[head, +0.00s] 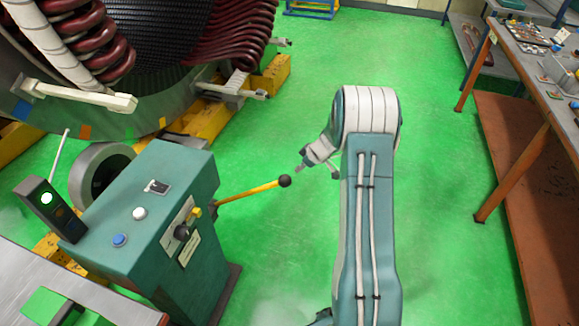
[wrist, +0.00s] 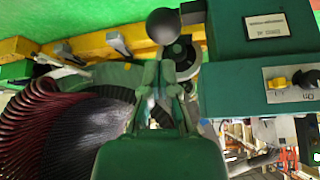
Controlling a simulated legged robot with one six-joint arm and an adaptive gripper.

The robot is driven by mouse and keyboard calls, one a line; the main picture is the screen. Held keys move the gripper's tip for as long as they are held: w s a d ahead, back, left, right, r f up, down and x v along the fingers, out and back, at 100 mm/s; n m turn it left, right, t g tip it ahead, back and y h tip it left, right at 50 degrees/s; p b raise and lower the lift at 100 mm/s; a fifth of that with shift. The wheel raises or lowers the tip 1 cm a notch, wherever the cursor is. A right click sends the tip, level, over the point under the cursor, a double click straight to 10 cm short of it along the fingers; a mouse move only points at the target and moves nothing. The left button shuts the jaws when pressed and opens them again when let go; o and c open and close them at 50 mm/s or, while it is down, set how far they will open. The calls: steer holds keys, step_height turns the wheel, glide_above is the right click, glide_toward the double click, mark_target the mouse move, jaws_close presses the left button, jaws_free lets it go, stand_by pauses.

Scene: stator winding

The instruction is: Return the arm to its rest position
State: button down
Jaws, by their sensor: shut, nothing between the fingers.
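My arm (head: 368,215) rises from the bottom of the head view and bends over at a white-covered joint. My gripper (head: 300,168) points down and left from it. In the wrist view the green fingers of my gripper (wrist: 168,72) are together with nothing between them. The black ball knob (head: 284,181) of a yellow lever (head: 247,192) is close to the fingertips in the head view, with a small gap in the picture. The knob (wrist: 163,25) also shows just beyond the fingertips in the wrist view.
The lever sticks out from a teal control box (head: 150,225) with buttons. A large stator with dark red coils (head: 230,35) stands at the upper left on yellow supports. A workbench (head: 545,80) with parts runs along the right. Green floor (head: 430,150) is clear between.

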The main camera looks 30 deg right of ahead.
steer(key=s+a+r+m, duration=0.1)
steer(key=s+a+r, duration=0.2)
steer(key=a+r, duration=0.3)
steer(key=s+a+r, duration=0.3)
steer(key=s+r, duration=0.1)
steer(key=r, duration=0.5)
steer(key=s+a+r+m, duration=0.1)
steer(key=s+a+r, duration=0.2)
steer(key=a+r, duration=0.3)
steer(key=s+a+r+m+h, duration=0.2)
steer(key=s+r, duration=0.2)
steer(key=s, duration=0.7)
steer(key=s+a+r+m+h, duration=0.1)
steer(key=s+a+r+m, duration=0.2)
steer(key=s, duration=0.8)
steer(key=shift+s+a+r+h, duration=0.25)
steer(key=shift+s+r+h, duration=0.15)
steer(key=shift+r, duration=0.3)
steer(key=shift+w, duration=0.1)
